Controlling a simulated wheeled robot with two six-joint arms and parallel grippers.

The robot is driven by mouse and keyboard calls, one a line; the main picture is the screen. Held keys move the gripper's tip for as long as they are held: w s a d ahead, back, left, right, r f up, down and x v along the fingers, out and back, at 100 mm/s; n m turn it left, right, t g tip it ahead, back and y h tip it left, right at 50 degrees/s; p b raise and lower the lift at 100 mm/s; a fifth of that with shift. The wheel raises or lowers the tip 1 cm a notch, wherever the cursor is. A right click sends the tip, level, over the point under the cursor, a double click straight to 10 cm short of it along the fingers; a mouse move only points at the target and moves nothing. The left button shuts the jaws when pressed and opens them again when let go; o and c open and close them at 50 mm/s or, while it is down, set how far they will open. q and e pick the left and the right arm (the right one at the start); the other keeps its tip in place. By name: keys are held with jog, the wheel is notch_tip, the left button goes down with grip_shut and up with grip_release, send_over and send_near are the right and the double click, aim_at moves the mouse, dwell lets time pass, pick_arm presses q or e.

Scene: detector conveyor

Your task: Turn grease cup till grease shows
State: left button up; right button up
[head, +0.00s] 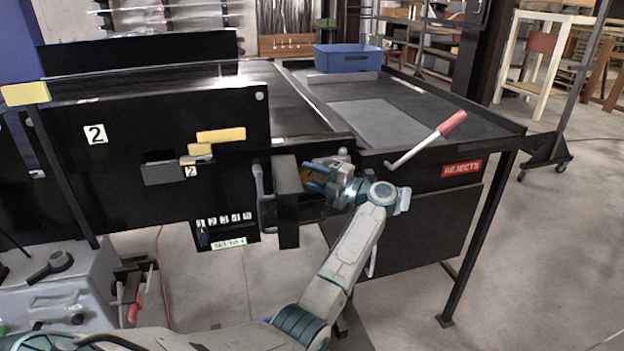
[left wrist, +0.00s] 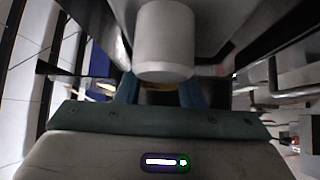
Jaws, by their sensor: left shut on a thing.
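My left gripper (head: 318,180) reaches in at the conveyor's front side, beside a dark upright bracket. Its blue fingers are shut on a small brass-yellow piece, which I take for the grease cup (head: 307,175). Most of the cup is hidden by the fingers. In the left wrist view, a yellowish sliver of the cup (left wrist: 158,85) shows between the fingertips (left wrist: 160,92). A pale grey cylinder (left wrist: 164,42) stands just in front and covers much of the cup. I cannot make out any grease. My right gripper is not in view.
The dark bracket (head: 287,203) is close left of my fingers. A red-handled lever (head: 450,124) slants above the red REJECTS sign (head: 461,169) on the right. A blue bin (head: 348,59) sits on the far table. Open floor lies to the front right.

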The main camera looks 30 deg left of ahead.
pick_arm(q)
jog(key=shift+f+m+y, duration=0.2)
jog(key=shift+m+y, duration=0.6)
jog(key=shift+m, duration=0.2)
jog(key=o, duration=0.7)
